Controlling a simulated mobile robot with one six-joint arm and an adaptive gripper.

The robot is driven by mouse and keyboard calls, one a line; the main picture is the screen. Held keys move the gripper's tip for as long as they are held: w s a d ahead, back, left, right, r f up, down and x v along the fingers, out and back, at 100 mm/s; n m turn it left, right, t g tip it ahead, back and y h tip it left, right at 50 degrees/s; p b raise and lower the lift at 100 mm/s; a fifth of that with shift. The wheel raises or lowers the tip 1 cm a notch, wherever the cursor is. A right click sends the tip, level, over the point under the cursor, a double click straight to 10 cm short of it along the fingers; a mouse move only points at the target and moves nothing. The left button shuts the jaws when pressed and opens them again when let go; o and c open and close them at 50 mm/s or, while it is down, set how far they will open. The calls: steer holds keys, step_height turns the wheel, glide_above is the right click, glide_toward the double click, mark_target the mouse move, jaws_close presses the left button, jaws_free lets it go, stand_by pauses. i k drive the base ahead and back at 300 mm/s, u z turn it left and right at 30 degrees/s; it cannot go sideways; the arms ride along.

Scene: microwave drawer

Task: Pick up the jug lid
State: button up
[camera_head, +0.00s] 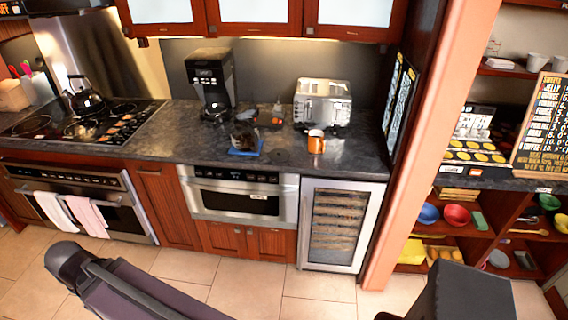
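I cannot pick out the jug lid for certain. A dark, rounded object (243,134) sits on a blue mat or cloth (248,152) on the counter, and I cannot tell what it is. Small items (277,111) lie behind it, too small to make out. An orange mug (316,143) stands to the right. My gripper's fingers do not show. Dark parts of my own body fill the lower left and lower right of the head view.
The dark counter (355,158) holds a coffee maker (209,82) and a toaster (323,101). A kettle (84,98) stands on the stove at left. Below are a microwave drawer (240,199) and a glass-door cooler (339,222). Tiled floor (318,295) is clear before the cabinets.

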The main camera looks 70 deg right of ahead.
mark_target(278, 155)
steer(key=u, duration=0.05)
steer(key=k, duration=1.7)
steer(key=z, duration=1.75)
steer(key=i, duration=0.95)
